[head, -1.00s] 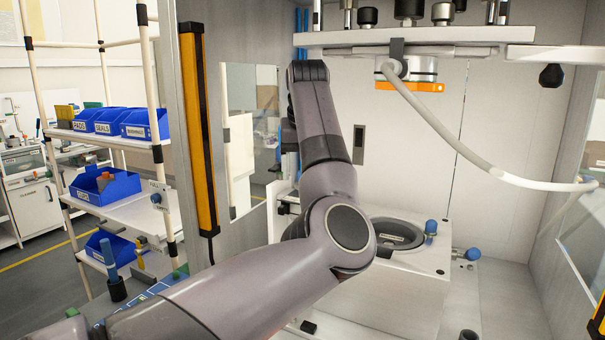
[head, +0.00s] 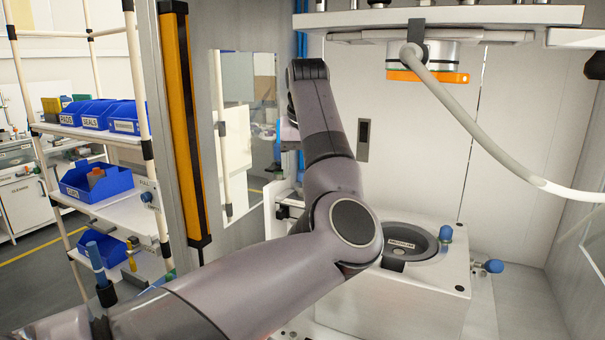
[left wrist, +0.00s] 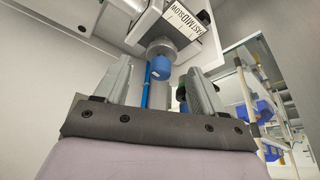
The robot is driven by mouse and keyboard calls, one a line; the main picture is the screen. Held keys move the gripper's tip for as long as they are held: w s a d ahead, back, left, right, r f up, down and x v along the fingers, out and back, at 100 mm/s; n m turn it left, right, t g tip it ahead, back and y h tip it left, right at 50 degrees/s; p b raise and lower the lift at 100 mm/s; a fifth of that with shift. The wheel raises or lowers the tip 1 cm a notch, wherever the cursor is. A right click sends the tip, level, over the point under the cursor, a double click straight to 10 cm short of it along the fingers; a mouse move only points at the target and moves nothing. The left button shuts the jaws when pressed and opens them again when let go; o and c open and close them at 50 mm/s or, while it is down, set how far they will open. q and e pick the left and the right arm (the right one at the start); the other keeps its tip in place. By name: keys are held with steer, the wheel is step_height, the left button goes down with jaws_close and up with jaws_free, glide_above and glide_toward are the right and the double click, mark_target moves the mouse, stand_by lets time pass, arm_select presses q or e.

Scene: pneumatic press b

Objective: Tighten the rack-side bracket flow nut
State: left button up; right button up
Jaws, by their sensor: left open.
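In the left wrist view, a blue flow nut (left wrist: 161,68) sits on a grey collar (left wrist: 162,48) under a pale bracket (left wrist: 150,25). The bracket's label (left wrist: 187,20) shows part of a FAST, MID, SLOW scale. My left gripper (left wrist: 158,80) is open, with one finger on each side of the nut's line. The nut appears beyond the fingertips, with gaps at both sides; I cannot tell the exact depth. In the head view, my left arm hides the gripper and this nut. My right gripper is not in view.
Two other blue knobs, one on the press block (head: 446,233) and one beside it (head: 494,266), stand right of my arm. A grey hose (head: 470,125) hangs from the orange-rimmed press head (head: 428,76). A rack with blue bins (head: 98,182) stands left, beyond an orange-fronted post (head: 185,120).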

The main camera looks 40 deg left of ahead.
mark_target(300, 172)
arm_select(q)
steer(key=shift+x, duration=1.6)
steer(key=shift+s, duration=0.1)
steer(key=c, duration=1.1)
steer(key=shift+o, duration=0.2)
steer(key=shift+m, duration=0.3)
steer(key=m, duration=0.1)
steer(key=m+h, duration=0.1)
steer(key=m, duration=0.1)
steer(key=m+t, duration=0.1)
steer(key=shift+s+a, duration=0.1)
steer(key=shift+a, duration=0.15)
steer(key=m+h, duration=0.1)
steer(key=m, duration=0.1)
steer(key=m+h, duration=0.1)
steer(key=m, duration=0.1)
steer(key=shift+a+r+t, duration=0.1)
steer(key=shift+t, duration=0.2)
steer(key=shift+m, duration=0.4)
